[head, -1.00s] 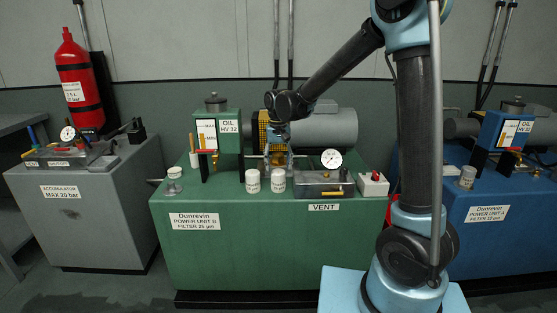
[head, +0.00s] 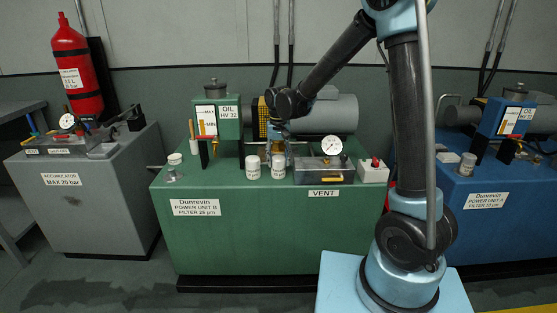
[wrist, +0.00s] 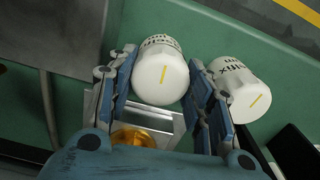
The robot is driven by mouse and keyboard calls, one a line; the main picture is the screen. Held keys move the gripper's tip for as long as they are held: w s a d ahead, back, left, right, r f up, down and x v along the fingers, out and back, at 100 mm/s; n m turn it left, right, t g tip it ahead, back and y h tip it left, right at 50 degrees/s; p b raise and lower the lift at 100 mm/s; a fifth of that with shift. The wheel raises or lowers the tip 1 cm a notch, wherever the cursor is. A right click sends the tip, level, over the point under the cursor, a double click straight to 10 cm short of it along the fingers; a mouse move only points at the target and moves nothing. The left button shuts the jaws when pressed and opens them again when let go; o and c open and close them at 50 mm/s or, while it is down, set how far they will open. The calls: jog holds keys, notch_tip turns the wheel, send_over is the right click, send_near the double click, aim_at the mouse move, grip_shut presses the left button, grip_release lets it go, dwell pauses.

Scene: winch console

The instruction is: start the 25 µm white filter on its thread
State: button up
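Two white filters stand side by side on the green unit: the left one (head: 253,167) and the right one (head: 278,167) in the head view. Their micron ratings are too small to read. The other filter (wrist: 239,90) is just outside the right finger. In the head view my gripper is low behind the filters, its fingers partly hidden.
A metal box with a gauge (head: 331,146) and the red-button box (head: 374,170) stand right of the filters. The oil tank (head: 218,122) stands behind left. A metal fitting (head: 172,175) and small white cup (head: 175,158) are at the left. Green top between fitting and filters is mostly clear.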

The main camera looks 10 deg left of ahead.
jog(key=c, duration=0.6)
jog(key=shift+r, duration=1.75)
jog(key=shift+s, duration=0.1)
